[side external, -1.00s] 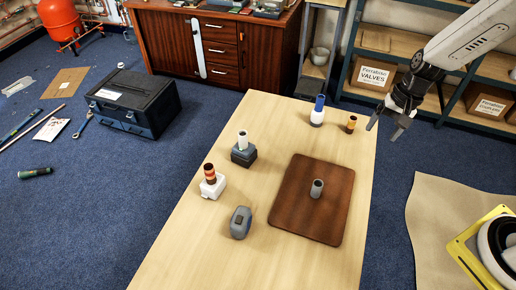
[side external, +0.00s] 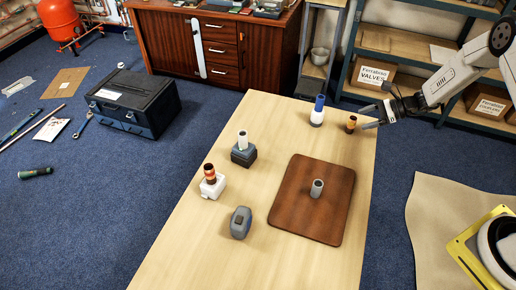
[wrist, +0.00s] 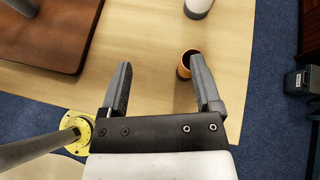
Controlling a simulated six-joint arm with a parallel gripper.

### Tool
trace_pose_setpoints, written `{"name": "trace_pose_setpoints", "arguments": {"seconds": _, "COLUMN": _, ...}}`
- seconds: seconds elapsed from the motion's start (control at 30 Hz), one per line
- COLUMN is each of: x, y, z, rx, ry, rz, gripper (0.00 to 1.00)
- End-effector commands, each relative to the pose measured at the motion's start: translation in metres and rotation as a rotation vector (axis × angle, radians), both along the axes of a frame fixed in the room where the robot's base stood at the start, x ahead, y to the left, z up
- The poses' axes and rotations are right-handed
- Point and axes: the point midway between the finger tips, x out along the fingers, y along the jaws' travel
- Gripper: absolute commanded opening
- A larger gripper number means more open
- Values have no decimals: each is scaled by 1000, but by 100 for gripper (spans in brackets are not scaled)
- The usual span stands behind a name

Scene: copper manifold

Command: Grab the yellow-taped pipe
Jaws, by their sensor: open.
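The yellow-taped pipe (side external: 351,124) is short and copper-coloured with a yellow-orange band, standing upright at the table's far right edge. In the wrist view the pipe (wrist: 184,70) lies ahead between the fingers' lines, close to the right finger, which seems to overlap its edge in the picture. My gripper (side external: 366,117) is just right of the pipe in the side view, turned toward it. In the wrist view my gripper (wrist: 160,63) is open with nothing held. I cannot tell whether a finger touches the pipe.
A red-banded pipe (side external: 210,173), a pale pipe (side external: 242,142) and a grey device (side external: 240,222) are at left.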

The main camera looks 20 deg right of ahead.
Motion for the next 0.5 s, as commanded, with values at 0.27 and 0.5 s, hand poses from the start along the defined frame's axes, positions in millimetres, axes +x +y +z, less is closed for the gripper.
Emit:
{"name": "trace_pose_setpoints", "arguments": {"seconds": 0.27, "x": 12, "y": -35, "z": -24, "rx": 162, "ry": -18, "rz": -188, "gripper": 81}}
{"name": "trace_pose_setpoints", "arguments": {"seconds": 0.5, "x": 13, "y": -40, "z": -27, "rx": 189, "ry": -25, "rz": -218, "gripper": 81}}
